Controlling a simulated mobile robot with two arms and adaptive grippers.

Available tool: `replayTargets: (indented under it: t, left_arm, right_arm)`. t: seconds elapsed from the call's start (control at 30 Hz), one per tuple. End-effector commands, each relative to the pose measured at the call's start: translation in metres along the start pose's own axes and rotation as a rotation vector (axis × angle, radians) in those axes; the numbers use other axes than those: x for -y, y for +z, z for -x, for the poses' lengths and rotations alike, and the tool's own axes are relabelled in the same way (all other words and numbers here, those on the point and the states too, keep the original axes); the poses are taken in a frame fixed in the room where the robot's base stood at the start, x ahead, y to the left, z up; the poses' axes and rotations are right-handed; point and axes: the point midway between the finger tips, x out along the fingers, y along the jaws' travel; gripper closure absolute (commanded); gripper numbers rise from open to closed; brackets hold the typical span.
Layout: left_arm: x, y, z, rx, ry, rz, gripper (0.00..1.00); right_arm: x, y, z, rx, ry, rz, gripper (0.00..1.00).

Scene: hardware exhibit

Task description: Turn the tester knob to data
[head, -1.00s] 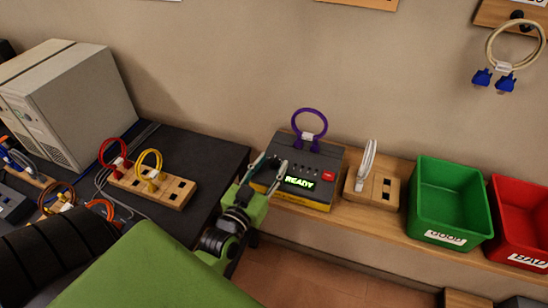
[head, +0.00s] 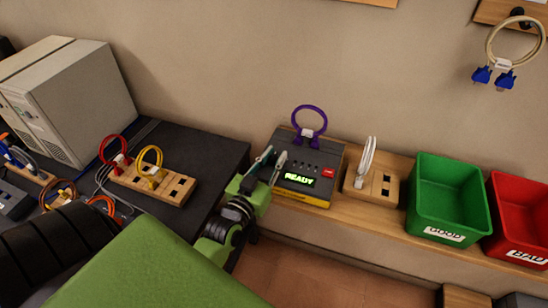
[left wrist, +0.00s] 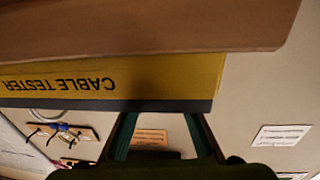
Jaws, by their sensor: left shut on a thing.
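The cable tester (head: 316,166) is a dark grey box with a yellow lower part, standing on the wooden shelf. Its display (head: 299,180) glows green with "READY", and a red button sits to the right of it. A purple cable loop (head: 310,122) is plugged in at its back. My left gripper (head: 271,160) is at the left end of the tester's top, its fingers shut on the knob, which they hide. The knob's setting cannot be read. In the left wrist view the tester's yellow front (left wrist: 110,84) appears upside down, and the fingers pass behind its edge. My right gripper is not in view.
To the tester's right are a wooden block with a white cable (head: 376,188), a green GOOD bin (head: 447,205) and a red BAD bin (head: 520,215). At left, a dark table (head: 215,155) bears a wooden block with red and yellow cables (head: 150,180) and a beige computer case (head: 75,100).

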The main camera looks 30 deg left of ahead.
Motion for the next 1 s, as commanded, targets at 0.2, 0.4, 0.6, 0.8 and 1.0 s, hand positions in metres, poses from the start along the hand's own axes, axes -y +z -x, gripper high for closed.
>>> replayTargets:
  t: [0.2,0.4,0.6,0.8,1.0]
  left_arm:
    - [0.0,0.001,0.0,-0.001,0.074,-0.008,1.0]
    - [0.0,0.003,0.0,0.001,0.193,-0.013,1.0]
    - [0.0,0.004,0.0,0.002,0.331,-0.012,1.0]
    - [0.001,0.006,0.0,0.004,0.468,-0.011,1.0]
    - [0.001,0.006,-0.001,0.004,0.6,-0.01,1.0]
  right_arm:
    - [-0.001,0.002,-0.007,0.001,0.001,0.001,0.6]
    - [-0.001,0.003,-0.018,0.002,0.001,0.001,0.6]
    - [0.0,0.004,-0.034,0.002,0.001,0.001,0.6]
    - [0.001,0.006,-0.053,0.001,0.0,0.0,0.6]
    - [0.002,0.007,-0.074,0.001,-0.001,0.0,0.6]
